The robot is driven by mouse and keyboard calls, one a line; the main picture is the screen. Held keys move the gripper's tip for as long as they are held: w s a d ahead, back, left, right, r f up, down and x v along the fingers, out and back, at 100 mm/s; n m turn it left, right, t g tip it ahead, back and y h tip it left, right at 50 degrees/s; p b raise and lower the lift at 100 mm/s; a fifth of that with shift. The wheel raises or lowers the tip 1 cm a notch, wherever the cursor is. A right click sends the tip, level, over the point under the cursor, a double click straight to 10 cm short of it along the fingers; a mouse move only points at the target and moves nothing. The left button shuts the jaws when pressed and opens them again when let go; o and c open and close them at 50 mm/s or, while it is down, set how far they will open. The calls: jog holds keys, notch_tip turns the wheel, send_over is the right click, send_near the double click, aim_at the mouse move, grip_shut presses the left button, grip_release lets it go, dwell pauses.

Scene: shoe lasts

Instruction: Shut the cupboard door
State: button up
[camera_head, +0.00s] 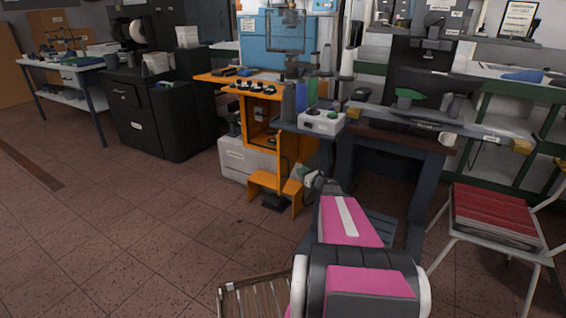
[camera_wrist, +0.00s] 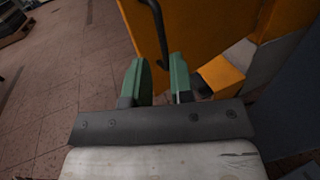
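In the wrist view, an orange panel (camera_wrist: 190,30), apparently the cupboard door, stands beyond my gripper (camera_wrist: 158,62). It carries a curved black handle (camera_wrist: 159,28) whose lower end shows between the two green fingers. The fingers are apart, with a gap between them. I cannot tell whether they touch the handle. In the head view, the orange cupboard bench (camera_head: 262,137) has an open front with a dark inside. My pink arm covers its lower right side, and my gripper is mostly hidden there. The door's exact angle is unclear.
A white control box (camera_head: 322,122) sits on the dark table right of the bench. A chair with red books (camera_head: 492,215) is at the right. A slatted wooden thing (camera_head: 255,300) lies low in front.

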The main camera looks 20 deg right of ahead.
jog(key=x, duration=1)
jog(key=shift+w+a, duration=0.1)
jog(key=shift+w, duration=0.1)
jog(key=shift+c, duration=0.3)
grip_shut()
